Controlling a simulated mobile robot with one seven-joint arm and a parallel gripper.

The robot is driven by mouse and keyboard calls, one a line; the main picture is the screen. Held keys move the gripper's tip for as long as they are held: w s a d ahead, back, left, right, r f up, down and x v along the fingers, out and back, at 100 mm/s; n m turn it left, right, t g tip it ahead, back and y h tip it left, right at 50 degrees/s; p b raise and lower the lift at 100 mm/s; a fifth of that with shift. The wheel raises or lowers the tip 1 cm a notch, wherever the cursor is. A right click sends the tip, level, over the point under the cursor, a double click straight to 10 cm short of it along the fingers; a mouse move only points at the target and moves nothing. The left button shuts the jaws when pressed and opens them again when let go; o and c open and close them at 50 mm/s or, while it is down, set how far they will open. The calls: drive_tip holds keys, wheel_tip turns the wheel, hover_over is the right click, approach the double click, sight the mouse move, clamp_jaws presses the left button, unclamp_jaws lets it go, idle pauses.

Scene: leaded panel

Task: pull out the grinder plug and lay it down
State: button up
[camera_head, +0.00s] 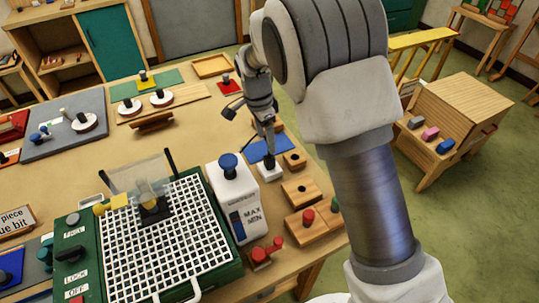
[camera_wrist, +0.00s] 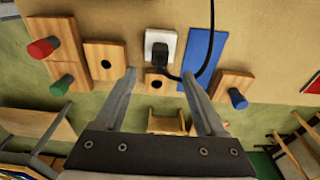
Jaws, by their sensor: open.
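The black grinder plug (camera_wrist: 159,50) sits in a white socket block (camera_wrist: 160,36) on the table, with a black cable curving away to the right in the wrist view. The white socket block (camera_head: 270,172) also shows in the head view, just below my gripper (camera_head: 268,147). In the wrist view my gripper (camera_wrist: 158,76) is open and empty, its two fingers apart and the plug beyond the gap between their tips. A blue mat (camera_wrist: 203,55) lies right beside the socket. The grinder (camera_head: 165,240) is a green box with a white grid top.
Wooden blocks (camera_head: 300,190), some with coloured knobs, stand near the socket at the table edge. A white bottle (camera_head: 236,200) with a blue cap stands between grinder and socket. Red parts (camera_head: 266,252) lie in front. Bare table shows behind the socket.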

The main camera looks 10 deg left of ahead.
sight(269, 156)
drive_tip(key=f, duration=0.6)
drive_tip(key=d+f, duration=0.1)
drive_tip(key=f, duration=0.2)
drive_tip(key=shift+w+f+p, duration=0.15)
drive_tip(key=shift+w+p, duration=0.2)
drive_tip(key=shift+p, duration=0.05)
clamp_jaws()
